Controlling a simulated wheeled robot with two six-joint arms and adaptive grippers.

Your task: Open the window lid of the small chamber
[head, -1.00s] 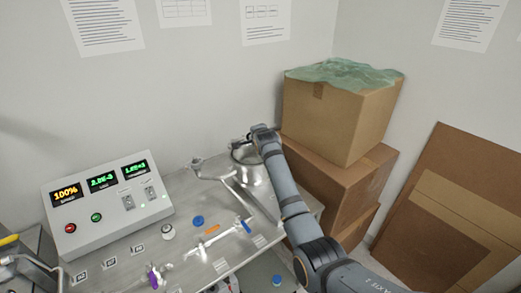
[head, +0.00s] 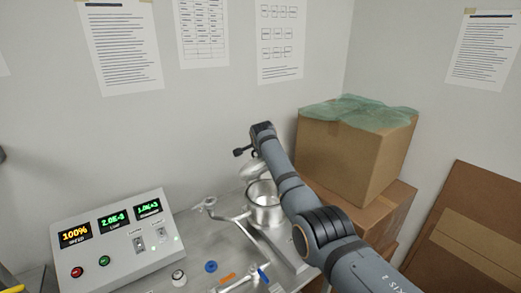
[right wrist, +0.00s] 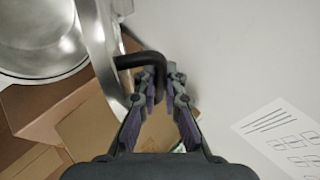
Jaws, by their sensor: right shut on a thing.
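The small chamber (head: 264,207) is a shiny metal cylinder on the bench in the head view, with its open top showing. Its window lid (head: 254,168) stands raised and tilted above the rim. In the right wrist view the lid (right wrist: 97,45) is seen nearly edge-on, with the chamber's bare metal interior (right wrist: 42,35) beside it. My right gripper (right wrist: 157,82) is shut on the black bent lid handle (right wrist: 140,61). In the head view my right arm partly covers the lid and chamber. My left gripper is not in view.
A control box (head: 118,236) with lit displays stands left of the chamber. Metal pipework (head: 222,216) and small blue parts lie on the bench. Stacked cardboard boxes (head: 345,160) stand close behind my right arm, and flat cardboard (head: 475,230) leans at the right.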

